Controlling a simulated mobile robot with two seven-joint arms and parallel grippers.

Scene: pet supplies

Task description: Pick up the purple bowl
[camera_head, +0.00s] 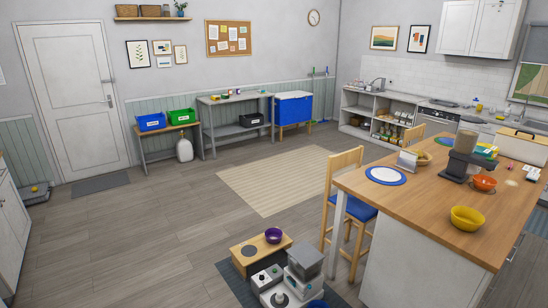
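The purple bowl (273,235) sits upright on a low wooden stand (247,257) on the floor, at the lower middle of the head view. It rests near the right end of the stand's top and looks empty. Neither of my grippers shows in this view.
Grey and white appliances (303,264) stand right of the low stand, on a dark mat. Floor at left (130,230) is clear.

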